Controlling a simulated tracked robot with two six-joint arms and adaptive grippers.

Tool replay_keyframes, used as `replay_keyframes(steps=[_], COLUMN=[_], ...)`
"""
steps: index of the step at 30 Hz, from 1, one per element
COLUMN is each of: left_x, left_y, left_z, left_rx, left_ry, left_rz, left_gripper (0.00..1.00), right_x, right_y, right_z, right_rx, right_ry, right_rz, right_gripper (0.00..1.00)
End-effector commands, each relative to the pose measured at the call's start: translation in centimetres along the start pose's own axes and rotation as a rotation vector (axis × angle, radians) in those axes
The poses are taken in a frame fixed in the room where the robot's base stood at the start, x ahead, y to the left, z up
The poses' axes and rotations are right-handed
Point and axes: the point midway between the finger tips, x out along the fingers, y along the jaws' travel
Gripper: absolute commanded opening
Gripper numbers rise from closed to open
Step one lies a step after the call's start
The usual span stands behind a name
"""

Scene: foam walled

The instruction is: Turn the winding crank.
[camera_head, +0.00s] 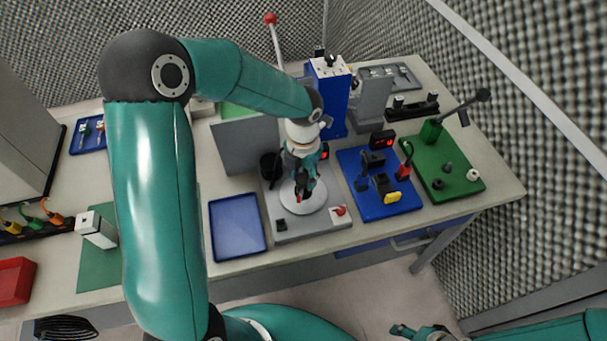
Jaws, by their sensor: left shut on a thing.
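A grey machine base (310,229) stands near the front middle of the bench and carries a round white disc (316,200). My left gripper (301,193) reaches down over the disc. It is shut on a small, partly hidden red-tipped piece, which looks like the handle of the winding crank (298,198). The fingers hide most of the crank, so its arm and angle cannot be made out. My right gripper (402,330) is at the bottom edge, low in front of the bench and away from the machine. Its jaws are too small to read.
The base also has a red knob (340,210) and a black cup (270,166). A blue tray (237,226) lies to its left. A blue board (380,205) with small devices and a green board (457,180) lie to its right. A blue tower (330,92) stands behind.

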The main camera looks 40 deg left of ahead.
Motion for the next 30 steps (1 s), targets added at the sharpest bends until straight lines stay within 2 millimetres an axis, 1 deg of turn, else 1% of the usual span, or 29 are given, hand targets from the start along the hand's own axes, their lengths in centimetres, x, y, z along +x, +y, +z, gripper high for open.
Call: replay_keyframes(steps=[1,2,6,16,20,23,30], left_x=[-0.2,-0.2,-0.1,-0.1,-0.9,-2.3,-7.0], left_y=[0.1,0.1,0.0,0.0,0.1,0.0,0.0], left_z=[0.2,0.2,0.2,0.1,0.1,0.2,0.2], left_rx=[-0.001,-0.001,-0.001,-0.001,-0.001,-0.001,-0.001], left_ry=[-0.008,-0.008,-0.006,-0.002,-0.005,-0.006,-0.008], left_rz=[0.001,0.001,0.001,0.0,0.002,0.001,0.001], left_gripper=[0.06,0.42,0.66,0.66,0.66,0.66,0.66], right_x=[0.0,0.0,0.0,0.0,-0.1,-0.1,0.0], right_y=[0.0,0.0,0.0,0.0,0.0,0.0,0.0], right_z=[0.0,0.0,0.0,0.0,0.0,0.0,0.0], right_rx=[0.0,0.0,0.0,0.0,0.0,0.0,0.0], right_ry=[0.0,0.0,0.0,0.0,0.0,0.0,0.0], right_rz=[0.0,0.0,0.0,0.0,0.0,0.0,0.0], right_gripper=[0.51,0.51,0.51,0.51,0.51,0.51,0.51])
